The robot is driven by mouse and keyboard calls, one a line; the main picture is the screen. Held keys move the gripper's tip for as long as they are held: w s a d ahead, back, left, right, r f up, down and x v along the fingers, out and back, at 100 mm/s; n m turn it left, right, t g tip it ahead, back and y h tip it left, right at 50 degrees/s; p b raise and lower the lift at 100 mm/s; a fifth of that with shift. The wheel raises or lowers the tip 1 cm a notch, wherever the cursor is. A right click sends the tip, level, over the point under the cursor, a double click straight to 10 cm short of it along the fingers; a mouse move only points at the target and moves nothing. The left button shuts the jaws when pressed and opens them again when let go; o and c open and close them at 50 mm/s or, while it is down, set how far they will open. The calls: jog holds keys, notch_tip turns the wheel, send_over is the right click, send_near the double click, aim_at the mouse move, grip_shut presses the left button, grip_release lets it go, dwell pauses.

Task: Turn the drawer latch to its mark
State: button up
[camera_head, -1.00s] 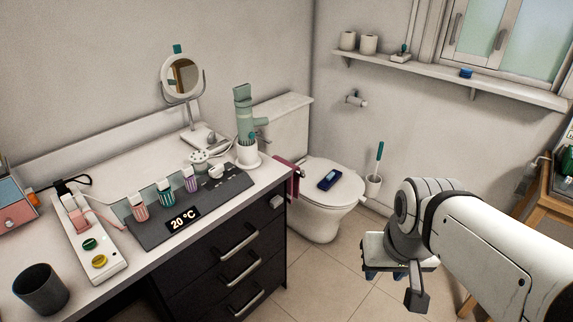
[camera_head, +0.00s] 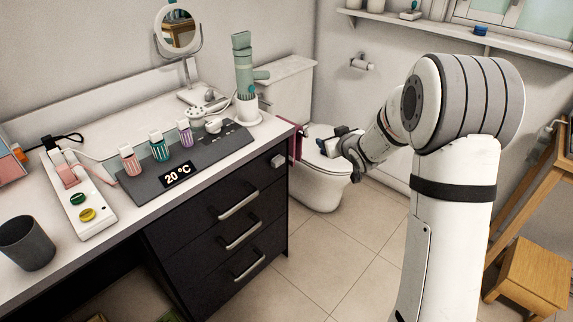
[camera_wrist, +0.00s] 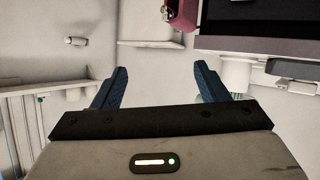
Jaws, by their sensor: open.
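The drawer latch (camera_head: 277,160) is a small pale piece on the upper right of the dark drawer front, below the counter edge. Its mark and exact angle are too small to tell. My gripper (camera_head: 325,138) is in front of the toilet, to the right of the latch and apart from it. In the wrist view my gripper (camera_wrist: 160,85) shows two blue fingers spread wide with nothing between them. I cannot make out the latch in the wrist view.
The dark drawer unit (camera_head: 205,270) has several bar handles sticking out. A pink towel (camera_head: 297,143) hangs at the counter's right end, between latch and gripper. The toilet (camera_head: 322,190) stands behind. A wooden stool (camera_head: 535,275) is at the right. The floor before the drawers is clear.

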jog(key=w+a+f+n+y+b, duration=0.25)
jog(key=a+f+y, duration=0.2)
jog(key=f, duration=0.35)
jog(key=n+g+y+b, duration=0.1)
jog(key=n+y, duration=0.1)
jog(key=y, duration=0.4)
send_near(280, 162)
jog(key=x, duration=0.2)
jog(key=shift+h, duration=0.25)
jog(key=shift+x, duration=3.65)
jog(key=shift+c, duration=0.2)
